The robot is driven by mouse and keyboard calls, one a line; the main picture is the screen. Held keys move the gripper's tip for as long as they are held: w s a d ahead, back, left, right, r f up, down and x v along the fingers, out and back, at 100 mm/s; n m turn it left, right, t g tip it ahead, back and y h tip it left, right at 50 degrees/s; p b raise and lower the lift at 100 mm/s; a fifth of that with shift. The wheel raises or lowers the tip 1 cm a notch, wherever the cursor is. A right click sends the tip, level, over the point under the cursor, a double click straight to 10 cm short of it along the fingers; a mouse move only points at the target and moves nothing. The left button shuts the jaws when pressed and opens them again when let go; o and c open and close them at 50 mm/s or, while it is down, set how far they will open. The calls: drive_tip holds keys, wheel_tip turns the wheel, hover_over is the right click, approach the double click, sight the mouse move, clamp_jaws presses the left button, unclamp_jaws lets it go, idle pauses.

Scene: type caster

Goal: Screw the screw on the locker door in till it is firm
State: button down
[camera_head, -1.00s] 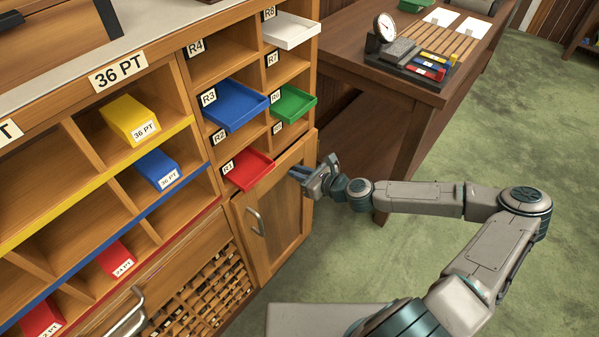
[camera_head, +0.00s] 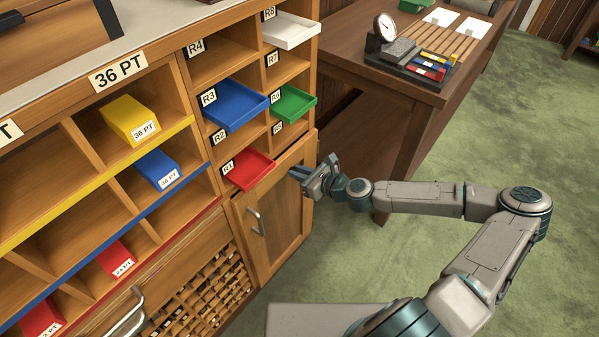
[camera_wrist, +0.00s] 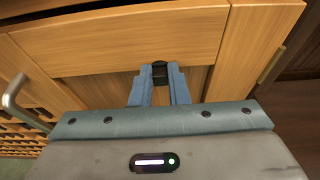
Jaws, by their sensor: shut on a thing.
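The wooden locker door (camera_head: 274,222) is closed, below the red tray; its front fills much of the wrist view (camera_wrist: 120,45). My gripper (camera_head: 297,173) is at the door's upper right part. In the wrist view my gripper (camera_wrist: 160,73) is shut on a small dark screw head (camera_wrist: 160,68) at the door's face. The screw's shaft and how far it sits in the wood are hidden.
A metal handle (camera_head: 256,222) is on the left of the door. The red tray (camera_head: 248,168) juts out just above it. A wooden table (camera_head: 410,95) stands behind my arm. The green floor at the right is clear.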

drive_tip(key=m, duration=0.1)
drive_tip(key=m+p, duration=0.1)
drive_tip(key=m+g+y+p, duration=0.1)
drive_tip(key=shift+w+d+r+m, duration=0.2)
drive_tip(key=shift+w+m, duration=0.1)
drive_tip(key=shift+m, duration=0.1)
drive_tip(key=c, duration=1.2)
unclamp_jaws()
drive_tip(key=shift+f, duration=0.35)
drive_tip(key=shift+c, duration=0.2)
drive_tip(key=v, duration=1.3)
drive_tip(key=shift+d, duration=0.45)
drive_tip(key=shift+r+g, duration=0.15)
drive_tip(key=shift+g, duration=0.25)
